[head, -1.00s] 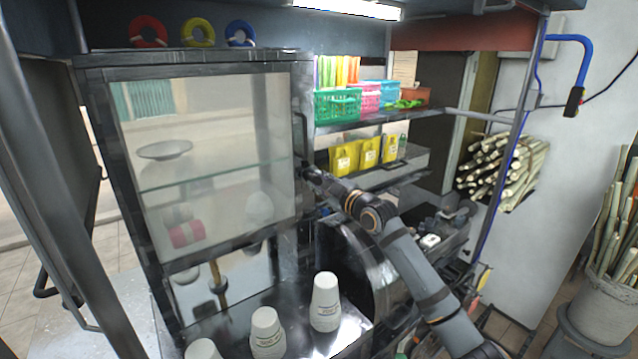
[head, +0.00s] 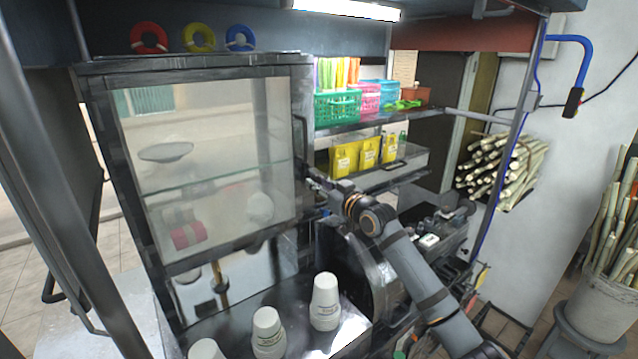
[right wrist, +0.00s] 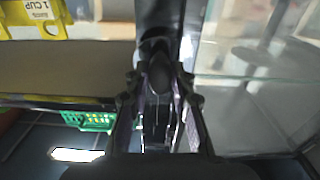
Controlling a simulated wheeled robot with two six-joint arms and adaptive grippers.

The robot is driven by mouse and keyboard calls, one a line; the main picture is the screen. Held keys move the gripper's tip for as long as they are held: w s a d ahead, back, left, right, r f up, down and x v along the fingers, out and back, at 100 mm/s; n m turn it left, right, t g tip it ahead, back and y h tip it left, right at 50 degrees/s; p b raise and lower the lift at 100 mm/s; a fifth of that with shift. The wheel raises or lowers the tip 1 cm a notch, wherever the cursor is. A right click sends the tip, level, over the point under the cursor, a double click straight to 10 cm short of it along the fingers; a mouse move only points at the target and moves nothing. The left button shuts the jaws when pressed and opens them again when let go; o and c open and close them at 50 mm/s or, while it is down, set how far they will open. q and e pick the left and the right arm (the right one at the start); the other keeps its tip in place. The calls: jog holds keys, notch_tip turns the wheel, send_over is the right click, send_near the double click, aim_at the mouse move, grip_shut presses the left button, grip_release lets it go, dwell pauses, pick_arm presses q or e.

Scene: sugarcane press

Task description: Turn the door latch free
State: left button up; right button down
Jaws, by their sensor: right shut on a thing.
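The glass-fronted cabinet door (head: 215,160) has a dark metal frame and looks closed in the head view. A dark vertical handle (head: 302,137) is on its right edge. The door latch is a dark rounded knob (right wrist: 159,72) in the right wrist view, between my fingers. My right gripper (head: 314,184) is at the right edge of the door frame, below the handle, and shut on the latch. It also shows in the right wrist view (right wrist: 160,100). In the head view the gripper hides most of the latch. My left gripper is out of view.
Stacks of white cups (head: 325,300) stand on the metal counter below the door. Shelves to the right hold a green basket (head: 338,106) and yellow packets (head: 344,158). Bundled cane (head: 500,172) rests by the wall. Open space lies before the glass.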

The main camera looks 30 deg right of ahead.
jog(key=shift+f+m, duration=0.3)
jog(key=c, duration=1.5)
grip_release()
jog(key=o, duration=0.4)
jog(key=shift+s+r, duration=0.1)
jog(key=shift+r, duration=0.05)
jog(key=shift+r, duration=0.1)
jog(key=s, duration=0.5)
jog(key=s+d, duration=0.1)
jog(key=s, duration=0.1)
jog(key=shift+s, duration=0.15)
jog(key=shift+s, duration=0.1)
